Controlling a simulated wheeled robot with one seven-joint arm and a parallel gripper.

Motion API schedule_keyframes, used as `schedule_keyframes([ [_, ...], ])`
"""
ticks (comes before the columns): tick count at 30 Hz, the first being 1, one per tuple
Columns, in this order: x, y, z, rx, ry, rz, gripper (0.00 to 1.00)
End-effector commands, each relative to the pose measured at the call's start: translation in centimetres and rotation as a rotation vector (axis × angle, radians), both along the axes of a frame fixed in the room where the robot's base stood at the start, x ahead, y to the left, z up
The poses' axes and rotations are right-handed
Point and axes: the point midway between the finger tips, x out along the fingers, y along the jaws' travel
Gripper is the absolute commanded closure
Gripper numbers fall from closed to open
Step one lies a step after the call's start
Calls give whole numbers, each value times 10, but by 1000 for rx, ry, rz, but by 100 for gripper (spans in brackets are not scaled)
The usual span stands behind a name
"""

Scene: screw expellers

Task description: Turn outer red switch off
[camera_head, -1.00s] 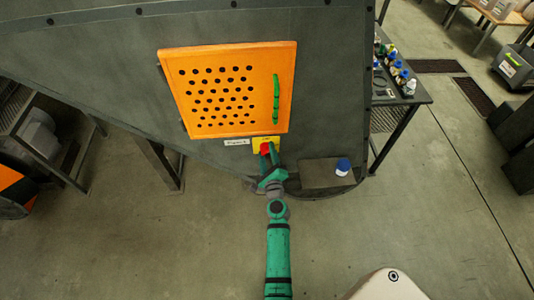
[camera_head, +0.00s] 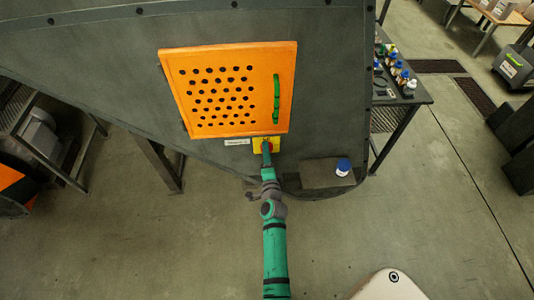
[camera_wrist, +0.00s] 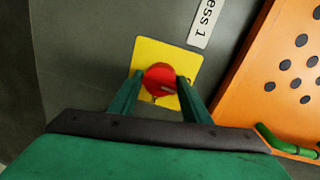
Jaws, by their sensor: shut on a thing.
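The red switch (camera_wrist: 160,79) is a round red knob on a yellow square plate (camera_wrist: 186,60), fixed to the grey machine wall below the orange panel. In the wrist view my gripper (camera_wrist: 160,88) has its two green fingers on either side of the knob, shut on it. In the head view the gripper (camera_head: 266,154) reaches up to the yellow plate (camera_head: 258,144) and covers most of the knob.
An orange perforated panel (camera_head: 212,118) with a green handle (camera_head: 276,98) is just above the switch. A white label (camera_head: 237,142) is left of the plate. A grey ledge (camera_head: 318,174) with a blue-capped white jar (camera_head: 343,168) juts out at right.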

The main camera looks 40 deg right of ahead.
Motion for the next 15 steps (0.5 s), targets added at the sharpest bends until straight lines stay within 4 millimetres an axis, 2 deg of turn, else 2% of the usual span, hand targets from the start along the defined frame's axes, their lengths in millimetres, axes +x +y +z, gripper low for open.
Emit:
schedule_keyframes([
  [1, 0, -2, 5, -19, 1, -4, 79],
  [15, 1, -1, 6, -66, 28, -3, 79],
])
